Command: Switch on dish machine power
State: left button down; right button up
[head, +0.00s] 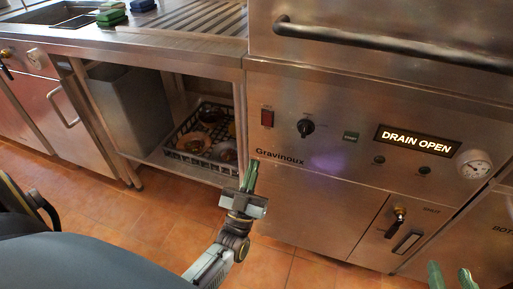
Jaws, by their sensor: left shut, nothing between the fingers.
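The dish machine (300,85) is a steel unit on the right, labelled Gravinoux. Its panel carries a red rocker switch (267,116) at the left end, a black knob (306,128) and a small green button (351,137). A lit display (417,141) reads DRAIN OPEN. Whether the red switch is pressed in is too small to tell. My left gripper (251,172) is shut and empty, below the red switch and apart from it, near the panel's lower left corner. My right gripper (451,276) shows only its green fingertips at the bottom right edge; they are spread apart.
A bar handle (390,45) crosses the door above the panel. A round gauge (473,165) sits at the right. A drain handle (398,218) sticks out lower down. Left of the machine, a dark crate (177,160) holding dishes stands on a shelf under the steel counter.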

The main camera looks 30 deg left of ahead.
pick_arm(q)
jog(key=shift+w+f+v, duration=0.1)
jog(key=shift+v, duration=0.9)
jog(key=shift+w+f+v, duration=0.1)
jog(key=shift+f+v, duration=0.05)
jog(key=shift+v, duration=0.85)
jog(key=shift+a, duration=0.1)
